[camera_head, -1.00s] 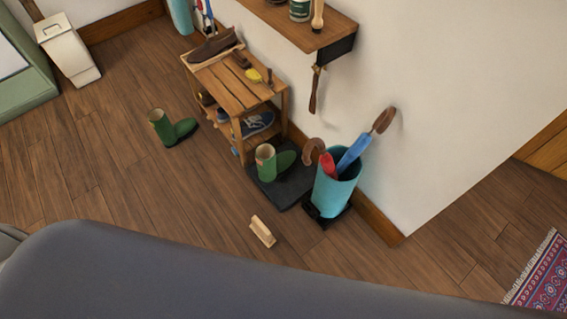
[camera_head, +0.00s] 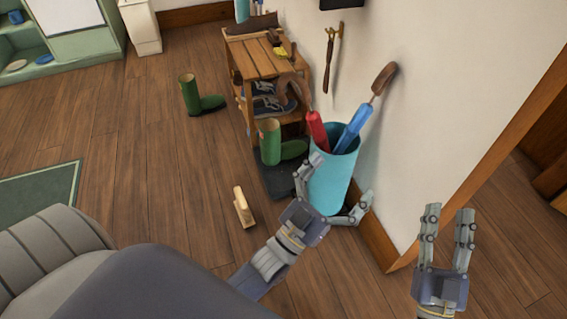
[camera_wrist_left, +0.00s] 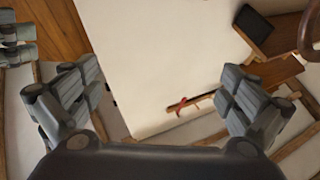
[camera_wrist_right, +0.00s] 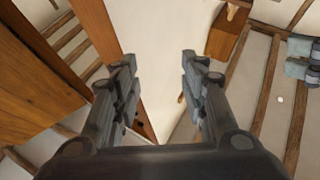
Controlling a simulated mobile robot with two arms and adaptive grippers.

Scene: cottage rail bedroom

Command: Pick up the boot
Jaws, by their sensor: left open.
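Two green boots show in the head view. One boot (camera_head: 200,97) stands upright on the open wood floor, left of the shoe bench. The other boot (camera_head: 279,146) stands upright on a dark mat (camera_head: 272,183) in front of the bench. My left gripper (camera_head: 336,188) is open and empty, in front of the blue umbrella bin in the picture, to the right of and nearer than the boots. My right gripper (camera_head: 448,212) is open and empty, further right near the wall corner. Neither wrist view shows a boot.
A turquoise bin (camera_head: 331,186) holds a red and a blue umbrella (camera_head: 356,125) right beside the mat boot. A wooden bench (camera_head: 262,62) with shoes stands behind it. A wooden brush (camera_head: 243,207) lies on the floor. Floor around the left boot is clear.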

